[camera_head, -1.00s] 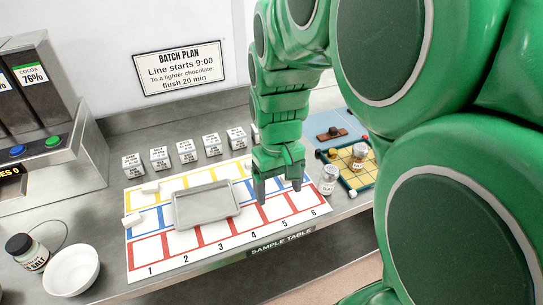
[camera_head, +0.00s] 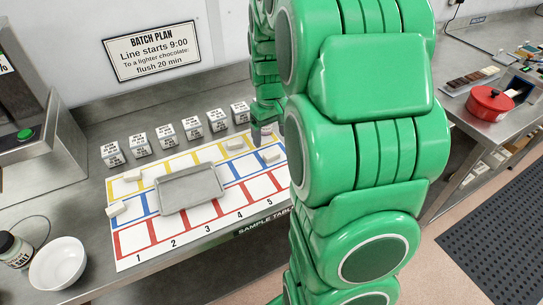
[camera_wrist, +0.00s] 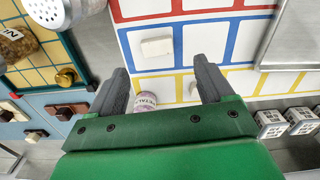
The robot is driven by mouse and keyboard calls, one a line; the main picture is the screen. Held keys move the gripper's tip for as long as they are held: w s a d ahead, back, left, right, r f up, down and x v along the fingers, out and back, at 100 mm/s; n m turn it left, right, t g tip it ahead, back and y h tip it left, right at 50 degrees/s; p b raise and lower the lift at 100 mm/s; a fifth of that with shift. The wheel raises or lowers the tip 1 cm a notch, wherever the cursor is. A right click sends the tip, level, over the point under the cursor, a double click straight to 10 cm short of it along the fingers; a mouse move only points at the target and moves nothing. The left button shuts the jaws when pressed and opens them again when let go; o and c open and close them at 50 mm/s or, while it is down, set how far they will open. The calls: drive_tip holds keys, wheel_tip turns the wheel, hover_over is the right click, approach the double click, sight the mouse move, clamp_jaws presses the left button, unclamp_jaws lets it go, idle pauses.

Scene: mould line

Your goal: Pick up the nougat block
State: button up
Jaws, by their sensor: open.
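No block here carries a readable nougat label, so I cannot tell which is the nougat block. Pale blocks lie on the sample mat (camera_head: 135,237): one at its right (camera_head: 271,156), one near its back edge (camera_head: 234,144), others at its left end. In the wrist view a pale block (camera_wrist: 157,47) lies beyond the fingertips, and another pale piece shows beside the right finger. My gripper (camera_wrist: 160,78) is open and empty above the mat's back edge. A small labelled jar (camera_wrist: 146,100) shows between the fingers.
A grey tray (camera_head: 191,170) covers the mat's middle. Labelled cubes (camera_head: 191,127) stand in a row behind it. In the wrist view a shaker (camera_wrist: 58,12), a green-edged grid board (camera_wrist: 28,75) and a blue mat (camera_wrist: 60,122) with brown pieces lie left. A white bowl (camera_head: 58,263) stands front left.

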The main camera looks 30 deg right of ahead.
sight(272, 154)
drive_tip(key=shift+d+f, duration=0.2)
drive_tip(key=shift+f, duration=3.5)
drive_tip(key=shift+c, duration=0.3)
drive_tip(key=c, duration=1.1)
drive_tip(key=shift+o, duration=0.2)
drive_tip(key=shift+r, duration=0.1)
